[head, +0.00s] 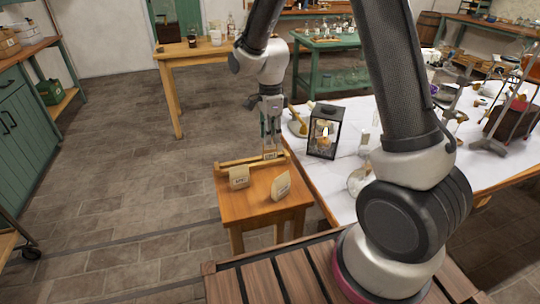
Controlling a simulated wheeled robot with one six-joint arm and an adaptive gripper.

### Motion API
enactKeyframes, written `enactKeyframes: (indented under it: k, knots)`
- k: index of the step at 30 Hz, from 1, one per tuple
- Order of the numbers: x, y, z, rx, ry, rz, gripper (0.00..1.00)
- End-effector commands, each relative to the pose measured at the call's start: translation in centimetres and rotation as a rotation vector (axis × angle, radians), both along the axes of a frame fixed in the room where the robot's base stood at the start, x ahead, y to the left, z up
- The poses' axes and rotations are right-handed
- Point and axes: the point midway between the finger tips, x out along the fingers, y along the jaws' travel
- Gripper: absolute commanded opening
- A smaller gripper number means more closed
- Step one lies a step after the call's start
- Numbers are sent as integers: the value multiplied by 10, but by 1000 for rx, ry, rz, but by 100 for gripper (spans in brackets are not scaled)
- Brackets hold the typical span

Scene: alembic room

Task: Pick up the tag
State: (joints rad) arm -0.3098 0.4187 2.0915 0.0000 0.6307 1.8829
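Two cream tag-like pieces with dark markings are on a small wooden table (240,208). The left one (239,177) stands near the table's back left, in front of a wooden bar. The right one (281,185) is tilted, near the middle right. I cannot tell which of them is the tag. My gripper (272,155) points down over the back right of the small table, behind both pieces and close to the right part of the bar. Its fingers look parted, and I see nothing held. The fingertips are small in view, so contact with the bar is unclear.
A wooden bar (234,164) lies along the small table's back edge. A large white-topped table (318,185) stands close on the right, with a black lantern (324,131) near its edge. Open tiled floor (120,170) lies to the left.

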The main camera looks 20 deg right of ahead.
Motion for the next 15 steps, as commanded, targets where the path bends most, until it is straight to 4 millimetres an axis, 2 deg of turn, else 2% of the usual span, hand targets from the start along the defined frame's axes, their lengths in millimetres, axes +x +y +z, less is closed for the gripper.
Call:
enactKeyframes:
  k: [12, 15]
  knots:
    - [1, 5, -59, -1, 4, 1, 29]
    - [1, 5, -68, -1, 2, 1, 29]
